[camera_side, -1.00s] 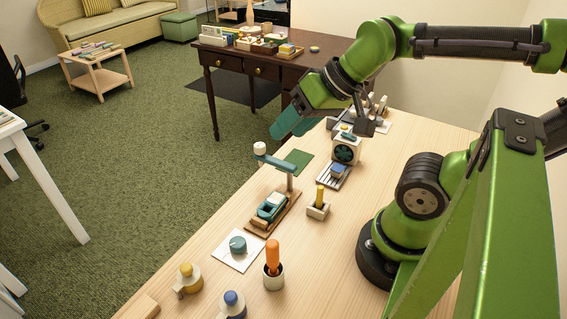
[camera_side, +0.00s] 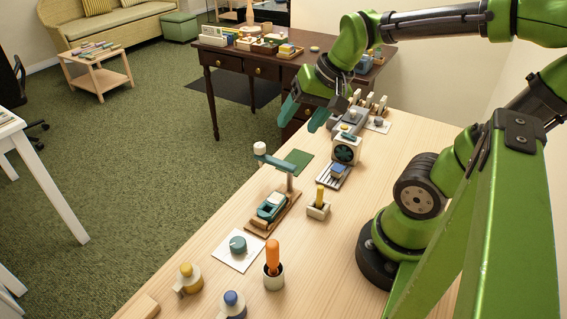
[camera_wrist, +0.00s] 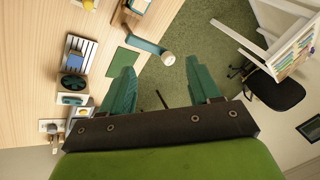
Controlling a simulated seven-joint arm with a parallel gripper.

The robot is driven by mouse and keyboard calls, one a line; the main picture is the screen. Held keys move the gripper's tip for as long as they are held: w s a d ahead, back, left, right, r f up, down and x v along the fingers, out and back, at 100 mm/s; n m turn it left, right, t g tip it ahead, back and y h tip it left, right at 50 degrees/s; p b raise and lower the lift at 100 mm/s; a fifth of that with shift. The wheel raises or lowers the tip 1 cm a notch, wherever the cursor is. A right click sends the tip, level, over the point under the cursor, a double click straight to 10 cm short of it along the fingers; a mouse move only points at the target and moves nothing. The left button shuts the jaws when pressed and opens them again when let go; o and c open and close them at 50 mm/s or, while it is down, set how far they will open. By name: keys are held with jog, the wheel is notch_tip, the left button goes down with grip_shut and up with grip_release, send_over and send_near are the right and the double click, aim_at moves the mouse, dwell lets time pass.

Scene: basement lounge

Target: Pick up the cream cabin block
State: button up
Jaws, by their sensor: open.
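A small cream block (camera_side: 275,198) sits on the teal toy body in a brown wooden tray (camera_side: 262,222) at mid-table; it looks like the cabin block, though its edges are too small to tell clearly. A larger cream block with a dark teal round face (camera_side: 344,150) stands farther back, and shows in the wrist view (camera_wrist: 70,84). My gripper (camera_side: 304,117) is in the air near the far left table edge, above and away from the tray. Its teal fingers are spread and empty, as the wrist view (camera_wrist: 160,68) also shows.
A post with a teal arm (camera_side: 272,160) and a cream end rises behind the tray, beside a green mat (camera_side: 297,160).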

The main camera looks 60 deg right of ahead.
jog(key=d+f+m+g, duration=0.3)
jog(key=d+m, duration=0.5)
jog(key=m, duration=0.3)
jog(key=m+g+h, duration=0.1)
jog(key=m+g, duration=0.1)
jog(key=m, duration=1.5)
send_over(338, 167)
notch_tip(338, 167, down, 12)
jog(key=shift+w+d, duration=0.1)
jog(key=shift+w, duration=0.05)
jog(key=shift+s+a+f, duration=0.1)
jog(key=shift+f, duration=1.25)
jog(key=shift+s+a+f, duration=0.1)
jog(key=shift+f, duration=1.2)
jog(key=shift+c, duration=0.4)
jog(key=c, duration=0.9)
